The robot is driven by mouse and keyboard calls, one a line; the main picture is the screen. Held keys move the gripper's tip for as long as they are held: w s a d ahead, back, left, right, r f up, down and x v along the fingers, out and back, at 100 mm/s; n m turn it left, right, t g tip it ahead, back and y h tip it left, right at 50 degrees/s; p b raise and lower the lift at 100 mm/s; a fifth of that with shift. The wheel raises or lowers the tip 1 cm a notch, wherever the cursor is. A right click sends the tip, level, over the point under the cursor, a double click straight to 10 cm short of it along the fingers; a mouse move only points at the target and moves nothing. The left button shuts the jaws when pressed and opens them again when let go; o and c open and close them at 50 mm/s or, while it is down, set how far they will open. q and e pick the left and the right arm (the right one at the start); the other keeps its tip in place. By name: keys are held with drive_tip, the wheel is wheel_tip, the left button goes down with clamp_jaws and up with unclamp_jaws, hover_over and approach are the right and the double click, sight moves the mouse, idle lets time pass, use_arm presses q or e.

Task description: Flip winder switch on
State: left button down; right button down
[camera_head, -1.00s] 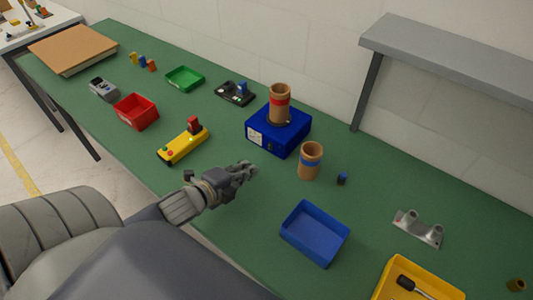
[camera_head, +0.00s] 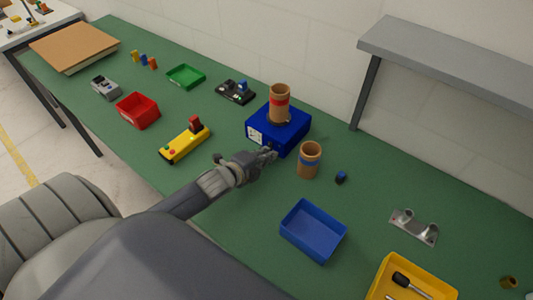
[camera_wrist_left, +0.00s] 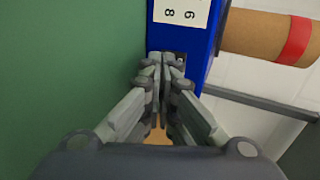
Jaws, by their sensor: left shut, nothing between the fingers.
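The winder is a blue box (camera_head: 287,140) on the green table, with a white label on its front and a brown spool with a red band (camera_head: 280,103) upright on top. My left gripper (camera_head: 271,154) is shut and empty, its fingertips at the lower front face of the box. In the left wrist view the shut fingertips (camera_wrist_left: 167,58) reach the blue face (camera_wrist_left: 197,45) just beside the white label (camera_wrist_left: 181,11). A small part of the switch area (camera_wrist_left: 180,57) shows by the fingertips; the switch's position cannot be told. My right gripper is not in view.
A brown spool with a blue band (camera_head: 309,160) stands close to the right of my gripper. A yellow control box (camera_head: 184,144) lies to the left. A blue tray (camera_head: 313,232) is in front, and a grey shelf (camera_head: 450,65) stands at the right.

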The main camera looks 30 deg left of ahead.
use_arm(q)
drive_tip(key=shift+w+f+t+b, duration=0.25)
drive_tip(key=shift+f+t+b, duration=0.25)
drive_tip(key=shift+b, duration=0.8)
drive_tip(key=shift+r+t+b, duration=0.1)
drive_tip(key=shift+t+b, duration=0.2)
drive_tip(key=shift+b, duration=0.25)
drive_tip(key=shift+r+p, duration=0.2)
drive_tip(key=shift+p, duration=0.1)
drive_tip(key=shift+f, duration=0.1)
drive_tip(key=shift+f, duration=0.1)
